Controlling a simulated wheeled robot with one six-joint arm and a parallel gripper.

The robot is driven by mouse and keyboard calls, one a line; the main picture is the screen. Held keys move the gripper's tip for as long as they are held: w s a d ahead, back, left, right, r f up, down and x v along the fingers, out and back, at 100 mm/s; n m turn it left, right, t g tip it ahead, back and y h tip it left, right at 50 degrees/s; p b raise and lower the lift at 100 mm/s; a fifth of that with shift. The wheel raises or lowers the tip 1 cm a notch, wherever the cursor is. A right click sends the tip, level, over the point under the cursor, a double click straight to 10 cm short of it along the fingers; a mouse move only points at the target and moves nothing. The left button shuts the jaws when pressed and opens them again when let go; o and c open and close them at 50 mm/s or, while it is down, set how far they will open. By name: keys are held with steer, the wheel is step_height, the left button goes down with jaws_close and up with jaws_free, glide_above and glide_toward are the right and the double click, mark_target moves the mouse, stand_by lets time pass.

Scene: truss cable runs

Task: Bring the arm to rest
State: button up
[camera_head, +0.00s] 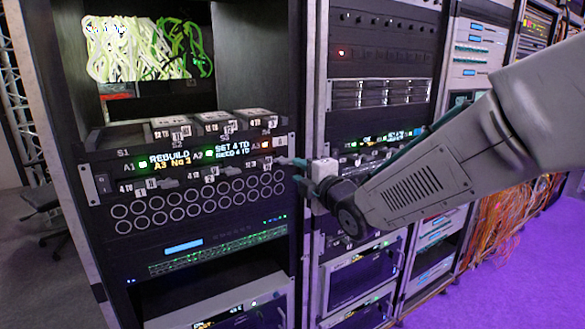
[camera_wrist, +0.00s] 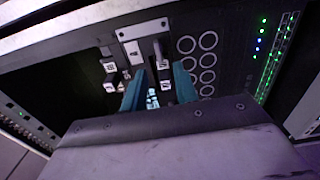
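My gripper (camera_head: 291,171) is in front of the right end of the labelled power panel (camera_head: 100,185) in the left rack, with my arm reaching in from the right. In the wrist view its two teal fingers (camera_wrist: 159,90) stand apart. A labelled dark plug (camera_wrist: 166,86) shows in line with the gap between them; I cannot tell whether a finger touches it. The panel carries lit text, including "REBUILD" and "A3", and grey plugs (camera_head: 168,183) along its lower edge.
Several grey modules (camera_head: 220,122) sit on the shelf above the panel, with rows of round ports (camera_head: 180,204) below. The rack post (camera_head: 308,130) is close beside my gripper. Other racks stand to the right, with orange cables (camera_head: 510,205). Purple floor (camera_head: 530,265) is open at lower right.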

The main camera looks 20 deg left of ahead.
steer(key=shift+s+d, duration=0.45)
steer(key=shift+d, duration=0.05)
steer(key=d+f+m+g+h, duration=0.25)
steer(key=f+m+h, duration=0.2)
steer(key=f, duration=0.35)
steer(key=s+d+f+m+g+h, duration=0.1)
steer(key=s+d+f+m+h, duration=0.2)
steer(key=d, duration=0.5)
steer(key=s+d+f+m+g+h, duration=0.1)
steer(key=s+d+m+g+h, duration=0.15)
steer(key=d+m, duration=0.45)
steer(key=s+d+r+m+g+h, duration=0.2)
steer(key=s+d+m, duration=0.4)
steer(key=s+d, duration=0.8)
steer(key=s+d+r+m+g+h, duration=0.1)
steer(key=s+d+r+m, duration=0.3)
steer(key=s+d, duration=0.9)
steer(key=s+m+g, duration=0.1)
steer(key=m, duration=0.2)
steer(key=shift+d+r+h, duration=0.2)
steer(key=shift+d+h, duration=0.2)
steer(key=shift+m, duration=0.25)
